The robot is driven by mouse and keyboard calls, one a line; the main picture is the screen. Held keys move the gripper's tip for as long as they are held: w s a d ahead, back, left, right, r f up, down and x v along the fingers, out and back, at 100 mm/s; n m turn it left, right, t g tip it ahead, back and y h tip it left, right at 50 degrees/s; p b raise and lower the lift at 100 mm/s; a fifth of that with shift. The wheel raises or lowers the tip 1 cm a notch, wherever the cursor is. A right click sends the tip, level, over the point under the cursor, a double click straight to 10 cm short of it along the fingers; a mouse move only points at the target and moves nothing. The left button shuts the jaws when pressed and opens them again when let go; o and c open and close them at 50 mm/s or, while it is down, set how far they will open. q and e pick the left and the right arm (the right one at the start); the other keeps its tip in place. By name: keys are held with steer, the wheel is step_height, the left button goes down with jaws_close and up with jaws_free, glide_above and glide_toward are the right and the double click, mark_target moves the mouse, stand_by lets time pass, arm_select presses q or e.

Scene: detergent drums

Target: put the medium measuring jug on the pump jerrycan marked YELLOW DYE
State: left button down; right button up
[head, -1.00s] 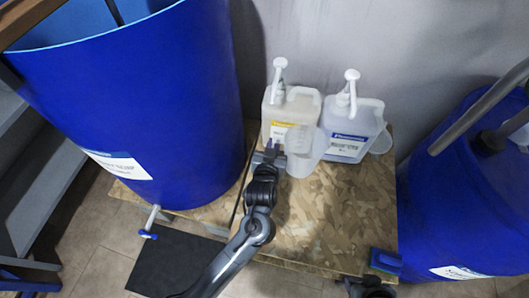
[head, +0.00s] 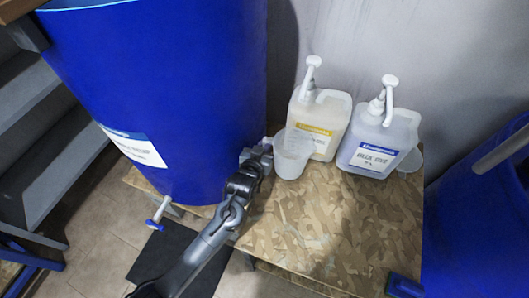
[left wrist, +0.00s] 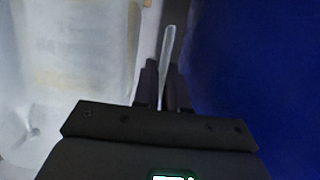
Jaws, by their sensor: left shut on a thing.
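A translucent white measuring jug (head: 292,153) is in front of the lower left part of a pump jerrycan (head: 322,112) with a yellow-banded label. The label's small print is not legible. My left gripper (head: 264,150) is shut on the jug's handle, at the jug's left side. In the left wrist view, the closed fingers (left wrist: 161,84) hold the pale handle strip (left wrist: 168,48), and the jug's cloudy wall (left wrist: 75,70) fills the left. I cannot tell whether the jug touches the jerrycan or the board. My right gripper is not in view.
A second pump jerrycan (head: 380,140), blue-labelled, stands to the right, with another clear jug (head: 413,160) at its right side. A big blue drum (head: 165,90) stands close left of my gripper, another blue drum (head: 480,220) at right. The wooden board (head: 330,225) in front is clear.

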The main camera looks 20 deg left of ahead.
arm_select(q)
step_height(320, 180, down, 3)
steer(key=shift+s+f+b, duration=0.1)
steer(key=shift+b, duration=0.55)
steer(key=c, duration=1.2)
jaws_free()
steer(key=shift+f, duration=0.1)
